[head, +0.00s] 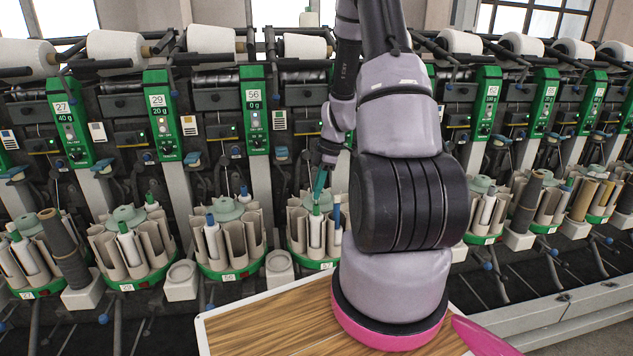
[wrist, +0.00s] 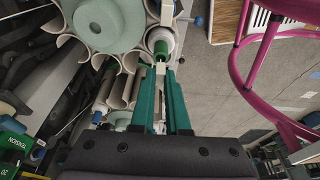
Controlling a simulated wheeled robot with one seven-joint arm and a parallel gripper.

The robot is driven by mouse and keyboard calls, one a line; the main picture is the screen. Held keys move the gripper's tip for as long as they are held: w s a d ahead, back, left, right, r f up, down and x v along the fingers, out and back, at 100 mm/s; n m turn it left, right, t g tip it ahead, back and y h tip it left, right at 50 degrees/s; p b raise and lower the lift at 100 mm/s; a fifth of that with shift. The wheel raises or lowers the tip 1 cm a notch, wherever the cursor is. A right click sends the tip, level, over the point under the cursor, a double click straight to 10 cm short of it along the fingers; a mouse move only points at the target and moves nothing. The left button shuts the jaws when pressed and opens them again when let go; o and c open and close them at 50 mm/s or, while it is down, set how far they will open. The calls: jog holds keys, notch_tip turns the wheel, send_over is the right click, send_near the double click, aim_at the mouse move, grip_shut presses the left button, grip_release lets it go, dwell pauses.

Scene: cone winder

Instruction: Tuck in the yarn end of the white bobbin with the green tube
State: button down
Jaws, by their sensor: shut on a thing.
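The white bobbin with the green tube (head: 316,228) stands upright in a pocket of the beige round magazine (head: 299,232), in the middle of the head view. Its green tube top (wrist: 161,47) shows in the wrist view, just beyond my fingertips. My gripper (head: 320,186) points down from above at this bobbin. In the wrist view my green-fingered gripper (wrist: 160,70) is shut at the tips on a small pale thing, apparently the yarn end, beside the tube. The yarn itself is too fine to make out clearly. My arm hides the magazine's right side in the head view.
A blue-tubed bobbin (head: 337,215) stands in the same magazine, close to the right of the gripper. Similar magazines (head: 228,236) stand on both sides. A wooden-topped table (head: 270,325) is in front. Green panels (head: 254,110) and white cones (head: 210,39) line the machine behind.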

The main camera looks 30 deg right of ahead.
jog(key=shift+f, duration=0.35)
jog(key=shift+f, duration=0.55)
dwell(1.2)
jog(key=c, duration=0.8)
grip_release()
jog(key=shift+c, duration=0.2)
jog(key=o, duration=0.5)
jog(key=shift+r, duration=0.1)
jog(key=shift+r, duration=3.45)
